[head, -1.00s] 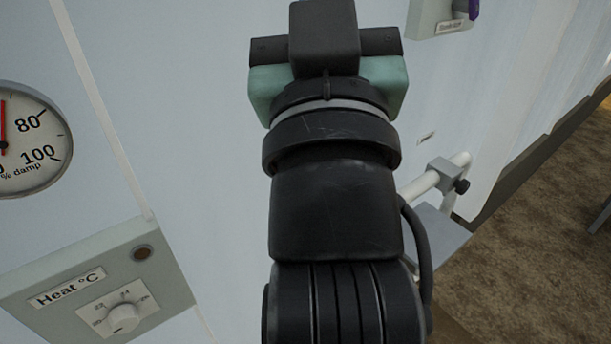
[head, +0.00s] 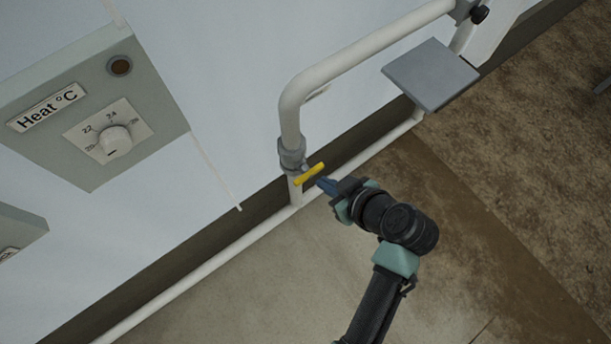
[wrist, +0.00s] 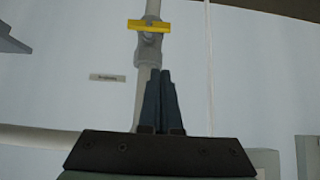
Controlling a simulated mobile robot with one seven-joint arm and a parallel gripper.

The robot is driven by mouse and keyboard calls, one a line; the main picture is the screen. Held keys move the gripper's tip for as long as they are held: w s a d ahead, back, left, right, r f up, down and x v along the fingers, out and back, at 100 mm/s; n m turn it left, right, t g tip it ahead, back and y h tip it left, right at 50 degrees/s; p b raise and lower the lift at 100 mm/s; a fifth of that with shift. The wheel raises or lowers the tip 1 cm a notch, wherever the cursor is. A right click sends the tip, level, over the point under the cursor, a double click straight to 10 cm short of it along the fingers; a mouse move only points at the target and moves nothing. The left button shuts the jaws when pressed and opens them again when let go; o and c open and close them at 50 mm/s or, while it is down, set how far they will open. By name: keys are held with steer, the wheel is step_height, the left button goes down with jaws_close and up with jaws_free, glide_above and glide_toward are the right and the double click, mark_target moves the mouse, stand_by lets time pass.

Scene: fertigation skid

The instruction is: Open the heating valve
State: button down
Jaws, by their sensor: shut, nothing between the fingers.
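The heating valve has a yellow lever handle (head: 309,174) on a grey valve body (head: 292,158) in a white pipe, low by the wall. In the wrist view the yellow handle (wrist: 150,26) lies crosswise to the pipe, above my fingertips. My gripper (head: 322,183) is shut and empty. In the head view its tips appear close to the handle's lower right side. In the wrist view the shut fingers (wrist: 162,72) stand in front of the pipe, with a visible gap below the handle. I cannot tell the exact depth between them.
A Heat °C panel (head: 70,115) with a dial (head: 115,141) is on the wall at left. The white pipe (head: 370,55) bends up and right past a grey plate (head: 431,75). A small label (wrist: 107,78) sits left of the pipe. The floor (head: 270,270) is clear.

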glide_above(305, 179)
steer(key=s, duration=0.2)
step_height(305, 179, down, 7)
steer(key=f, duration=0.1)
steer(key=f+b, duration=0.1)
steer(key=f, duration=0.1)
steer(key=shift+w, duration=0.3)
steer(key=shift+f, duration=0.5)
